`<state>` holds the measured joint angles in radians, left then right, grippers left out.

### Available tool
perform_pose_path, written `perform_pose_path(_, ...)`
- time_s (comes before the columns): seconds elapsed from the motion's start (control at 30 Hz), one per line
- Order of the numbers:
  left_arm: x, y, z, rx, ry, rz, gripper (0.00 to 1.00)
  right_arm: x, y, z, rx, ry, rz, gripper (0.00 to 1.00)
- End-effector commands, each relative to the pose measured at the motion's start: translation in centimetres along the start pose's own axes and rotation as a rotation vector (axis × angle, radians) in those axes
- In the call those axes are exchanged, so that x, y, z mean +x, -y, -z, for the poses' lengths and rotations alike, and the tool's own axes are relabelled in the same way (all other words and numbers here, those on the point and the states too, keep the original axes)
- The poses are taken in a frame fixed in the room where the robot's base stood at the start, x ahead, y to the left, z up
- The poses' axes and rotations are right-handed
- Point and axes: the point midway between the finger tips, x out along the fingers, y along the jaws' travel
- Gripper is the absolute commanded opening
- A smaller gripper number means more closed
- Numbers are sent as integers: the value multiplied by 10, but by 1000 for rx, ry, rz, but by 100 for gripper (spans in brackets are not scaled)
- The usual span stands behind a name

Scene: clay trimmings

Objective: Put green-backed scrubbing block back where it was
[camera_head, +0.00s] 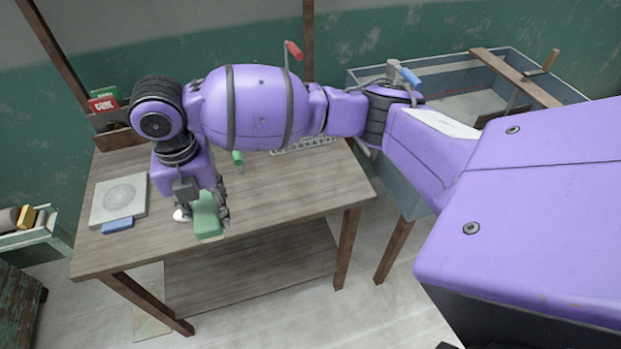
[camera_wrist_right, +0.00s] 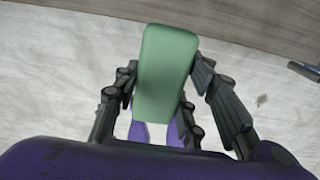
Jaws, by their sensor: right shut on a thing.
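The green-backed scrubbing block (camera_head: 207,214) is in my right gripper (camera_head: 207,205), over the front part of the wooden table (camera_head: 270,206). In the right wrist view the block's green face (camera_wrist_right: 166,72) shows between the dark fingers of the right gripper (camera_wrist_right: 160,100), which are shut on its sides. The block's other face is hidden. In the head view I cannot tell how high the block is above the table. My left gripper is not in view.
A square board with a round disc (camera_head: 118,200) lies at the table's left, with a blue block (camera_head: 118,225) at its front edge. A small white item (camera_head: 179,215) is beside the gripper. A grey sink (camera_head: 440,80) stands back right. The table's right half is mostly clear.

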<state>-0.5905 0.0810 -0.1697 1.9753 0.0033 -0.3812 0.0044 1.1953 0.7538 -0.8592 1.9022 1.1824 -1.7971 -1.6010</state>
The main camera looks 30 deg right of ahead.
Motion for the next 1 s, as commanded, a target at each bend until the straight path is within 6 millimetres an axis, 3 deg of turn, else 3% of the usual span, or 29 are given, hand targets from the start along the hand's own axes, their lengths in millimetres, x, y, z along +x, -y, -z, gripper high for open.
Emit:
perform_pose_path(0.17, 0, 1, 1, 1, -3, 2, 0, 3, 7, -2, -18, -3, 1, 14)
perform_pose_path(0.57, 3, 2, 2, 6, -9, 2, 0, 43, 55, -79, -24, -4, 3, 14)
perform_pose_path(0.6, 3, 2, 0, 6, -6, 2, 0, 53, 58, -83, -26, -6, 3, 14)
perform_pose_path(0.8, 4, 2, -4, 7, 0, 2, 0, 83, 70, -105, -29, -4, 1, 14)
perform_pose_path(1.0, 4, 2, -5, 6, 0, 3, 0, 93, 74, -114, -31, -1, 0, 14)
